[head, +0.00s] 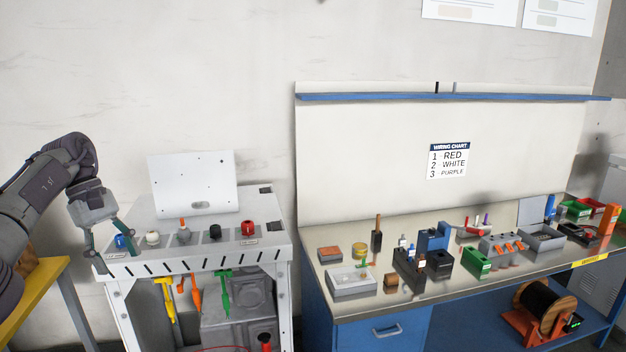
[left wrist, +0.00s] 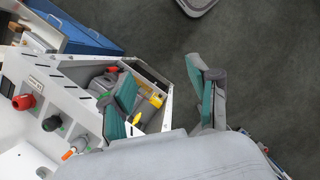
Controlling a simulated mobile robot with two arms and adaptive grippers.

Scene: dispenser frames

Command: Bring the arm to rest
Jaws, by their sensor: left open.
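My left arm (head: 45,180) comes in from the left in the head view and bends down at the wrist. My left gripper (head: 112,243) is open and empty, its two fingers apart, at the left end of the white dispenser frame (head: 200,263). The frame (left wrist: 85,98) lies left of and behind one finger there. My right gripper is not in view.
A yellow-edged table (head: 35,300) stands at left. A workbench (head: 345,307) with several parts stands right. Dark floor (left wrist: 255,70) is clear beyond the gripper.

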